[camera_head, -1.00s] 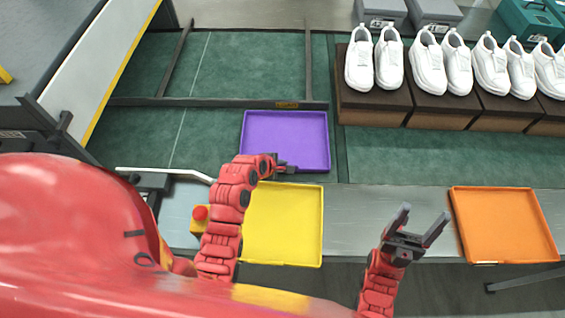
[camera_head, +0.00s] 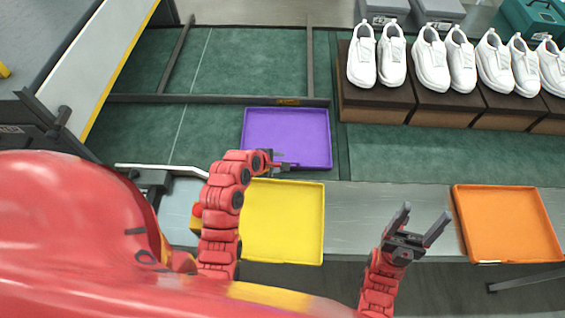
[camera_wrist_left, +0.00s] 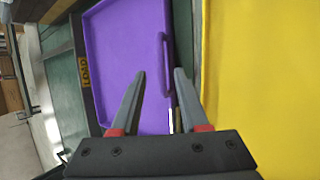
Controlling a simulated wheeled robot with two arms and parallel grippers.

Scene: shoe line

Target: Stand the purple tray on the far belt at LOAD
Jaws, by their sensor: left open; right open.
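The purple tray (camera_head: 288,135) lies flat on the green far belt, its far edge close to the dark bar with a small yellow label (camera_head: 288,102). In the left wrist view the label reads LOAD (camera_wrist_left: 84,73), beside the purple tray (camera_wrist_left: 125,50). My left gripper (camera_head: 278,160) is at the tray's near edge. In the left wrist view its open fingers (camera_wrist_left: 159,75) point at the near rim and its handle, with nothing held between them. My right gripper (camera_head: 424,222) is open and empty above the near grey belt, left of the orange tray.
A yellow tray (camera_head: 285,222) and an orange tray (camera_head: 506,223) lie on the near grey belt (camera_head: 385,205). White shoes (camera_head: 430,60) stand on brown boxes (camera_head: 372,105) at the back right. A dark frame bar (camera_head: 200,99) crosses the green belt.

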